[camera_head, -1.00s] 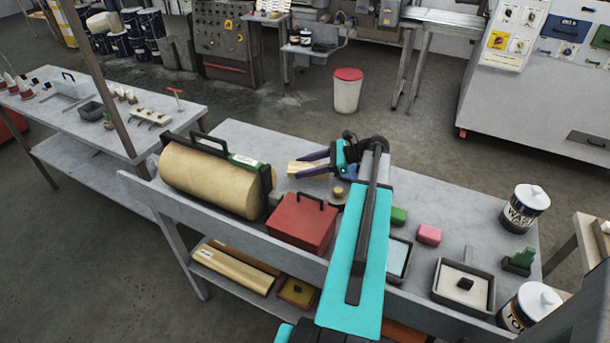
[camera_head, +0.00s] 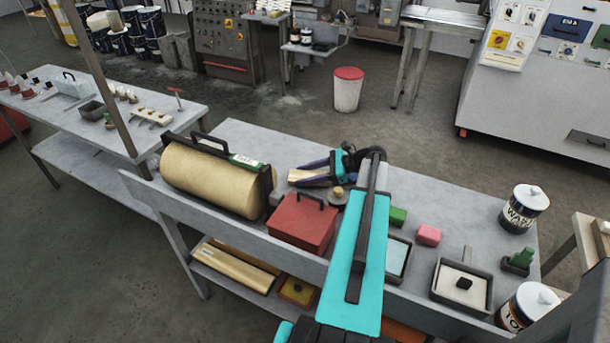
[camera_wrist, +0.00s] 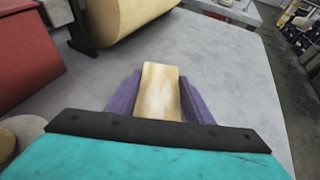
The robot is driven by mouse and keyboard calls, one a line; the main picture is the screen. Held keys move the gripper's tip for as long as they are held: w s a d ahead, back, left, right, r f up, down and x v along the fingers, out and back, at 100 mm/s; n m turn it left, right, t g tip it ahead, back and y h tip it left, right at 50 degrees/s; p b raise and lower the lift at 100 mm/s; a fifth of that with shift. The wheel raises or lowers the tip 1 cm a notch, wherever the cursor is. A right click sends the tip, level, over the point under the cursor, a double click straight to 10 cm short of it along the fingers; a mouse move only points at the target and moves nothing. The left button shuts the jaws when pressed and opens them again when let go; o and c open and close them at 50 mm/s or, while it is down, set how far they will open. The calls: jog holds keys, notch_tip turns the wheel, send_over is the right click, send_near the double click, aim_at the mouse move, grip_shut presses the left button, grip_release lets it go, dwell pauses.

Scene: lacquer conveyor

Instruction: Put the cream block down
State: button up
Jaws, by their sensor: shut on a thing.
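The cream block (camera_wrist: 160,92) is between the two purple fingers of my gripper (camera_wrist: 160,100) in the wrist view. My gripper is shut on it, and the block's far end sticks out past the fingertips. In the head view the cream block (camera_head: 302,175) shows as a small pale piece at my gripper (camera_head: 312,174), low over the far part of the grey bench (camera_head: 240,133). I cannot tell whether the block touches the bench top.
A big cream roll (camera_head: 210,178) in a dark holder lies left of my gripper. A red box (camera_head: 300,222) with a handle stands in front. A green block (camera_head: 397,216), a pink block (camera_head: 428,235) and a tray (camera_head: 440,292) are to the right.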

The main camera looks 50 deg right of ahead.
jog(key=o, duration=1.1)
jog(key=shift+f, duration=0.1)
jog(key=shift+s+d+r, duration=0.15)
jog(key=shift+r, duration=0.05)
jog(key=b+v, duration=0.2)
jog(key=v, duration=0.9)
jog(key=shift+s+d+r+b, duration=0.15)
jog(key=shift+s+r+b, duration=0.1)
jog(key=shift+b, duration=0.1)
